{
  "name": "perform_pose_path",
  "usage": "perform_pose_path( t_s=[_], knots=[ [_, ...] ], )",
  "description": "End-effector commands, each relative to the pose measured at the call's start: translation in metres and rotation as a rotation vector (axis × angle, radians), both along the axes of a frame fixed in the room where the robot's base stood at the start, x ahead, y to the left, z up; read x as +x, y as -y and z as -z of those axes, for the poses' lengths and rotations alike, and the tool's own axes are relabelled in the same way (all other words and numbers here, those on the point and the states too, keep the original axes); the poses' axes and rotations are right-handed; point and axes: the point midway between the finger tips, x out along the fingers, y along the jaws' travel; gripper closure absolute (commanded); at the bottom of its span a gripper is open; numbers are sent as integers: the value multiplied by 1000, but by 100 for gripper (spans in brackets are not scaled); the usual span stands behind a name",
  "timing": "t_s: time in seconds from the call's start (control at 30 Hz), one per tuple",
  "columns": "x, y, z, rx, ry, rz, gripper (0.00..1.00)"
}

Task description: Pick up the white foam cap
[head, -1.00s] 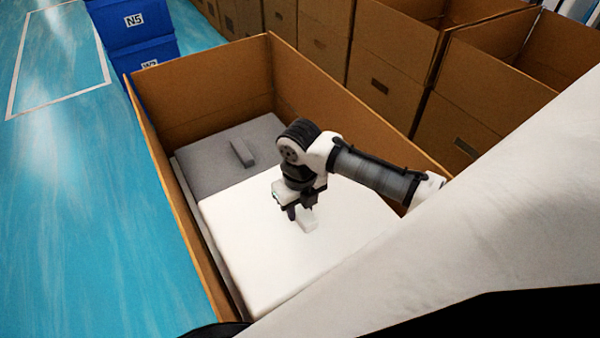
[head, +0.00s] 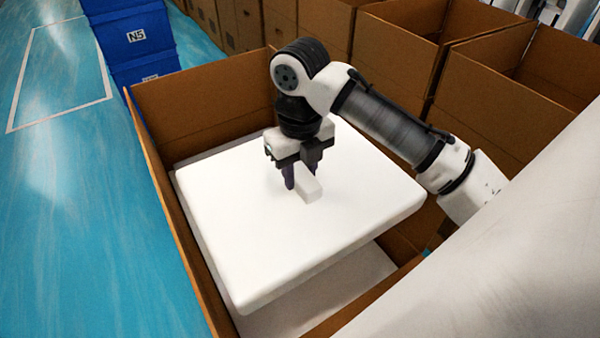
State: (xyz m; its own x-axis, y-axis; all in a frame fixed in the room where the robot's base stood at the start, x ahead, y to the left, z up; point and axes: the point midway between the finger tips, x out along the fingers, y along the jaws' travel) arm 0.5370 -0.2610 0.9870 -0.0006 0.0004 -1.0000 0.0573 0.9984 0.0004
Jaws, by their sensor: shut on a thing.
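The white foam cap (head: 240,225) is a broad flat slab with a small raised block (head: 309,188) as a handle on its top. My gripper (head: 303,178) is shut on that block, its dark fingers on either side. The cap hangs from my gripper, lifted and slightly tilted, its near edge above a white surface (head: 340,290) inside the cardboard box (head: 165,190). The cap hides most of the box's inside.
The box walls stand close around the cap, with the right wall (head: 405,240) near its right corner. More open cardboard boxes (head: 480,80) stand behind and to the right. Blue crates (head: 135,35) are stacked at the back left. The blue floor (head: 60,220) on the left is clear.

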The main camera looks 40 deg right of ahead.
Motion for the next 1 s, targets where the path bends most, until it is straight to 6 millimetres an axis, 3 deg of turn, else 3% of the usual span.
perform_pose_path(
  t_s=[0.17, 0.8, 1.0],
  knots=[
    [0, 0, -7, 0, 1, 0, 100],
    [0, 0, -86, 1, 1, 1, 100],
    [0, 0, -100, 0, 0, 1, 100]
  ],
)
